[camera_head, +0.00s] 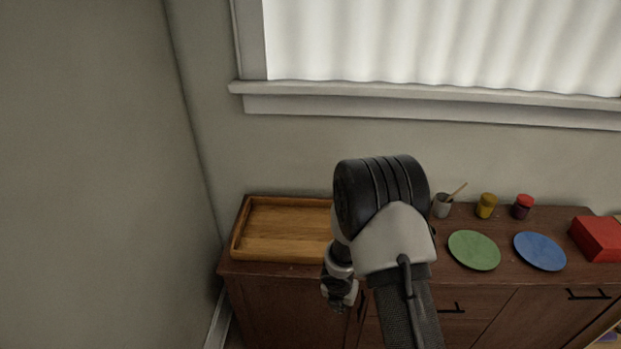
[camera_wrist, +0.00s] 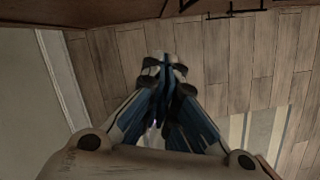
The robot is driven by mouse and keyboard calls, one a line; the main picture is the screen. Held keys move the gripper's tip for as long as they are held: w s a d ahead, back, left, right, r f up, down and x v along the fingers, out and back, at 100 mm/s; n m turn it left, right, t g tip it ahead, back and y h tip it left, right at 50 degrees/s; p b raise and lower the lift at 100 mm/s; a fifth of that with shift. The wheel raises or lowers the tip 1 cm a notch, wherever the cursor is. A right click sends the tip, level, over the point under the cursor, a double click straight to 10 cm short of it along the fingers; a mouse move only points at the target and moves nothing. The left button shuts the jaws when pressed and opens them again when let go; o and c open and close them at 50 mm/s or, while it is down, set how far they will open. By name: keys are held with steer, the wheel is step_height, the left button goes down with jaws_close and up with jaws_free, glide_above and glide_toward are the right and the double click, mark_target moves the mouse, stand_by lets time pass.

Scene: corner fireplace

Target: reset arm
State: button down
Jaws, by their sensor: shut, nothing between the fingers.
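My gripper (camera_wrist: 158,65) shows in the wrist view with its fingers together, shut and empty. It points down toward the wooden floor (camera_wrist: 235,60). In the head view my arm rises in front of the brown cabinet (camera_head: 275,285), and the wrist hangs by the cabinet's front edge. The fingers are hard to make out there. My arm hides the middle of the cabinet top and part of its front.
A wooden tray (camera_head: 285,258) lies on the cabinet's left end, its right part hidden. To the right are a grey cup (camera_head: 441,207) with a stick, a yellow jar (camera_head: 486,206), a red-lidded jar (camera_head: 522,208), a green plate (camera_head: 474,250), a blue plate (camera_head: 539,251) and a red box (camera_head: 598,239).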

steer(key=s+d+r+m+t+h+b, duration=0.1)
steer(key=s+d+r+m, duration=0.2)
steer(key=r+m, duration=0.7)
steer(key=s+d+r+m+t+h+b, duration=0.1)
steer(key=s+d+r+m, duration=0.3)
steer(key=r, duration=1.2)
steer(key=s+a+r+m+y, duration=0.1)
steer(key=s+a+r+m, duration=0.1)
steer(key=s+m, duration=0.3)
steer(key=s+a+r+m+y+b, duration=0.1)
steer(key=s+r+m, duration=0.3)
steer(key=s, duration=0.4)
steer(key=s+a+r+m+y, duration=0.1)
steer(key=s+a+r+m, duration=0.1)
steer(key=s+m, duration=0.4)
steer(key=shift+s+a+r+m, duration=0.4)
steer(key=shift+r+m, duration=0.05)
steer(key=shift+m, duration=0.15)
steer(key=shift+a, duration=0.1)
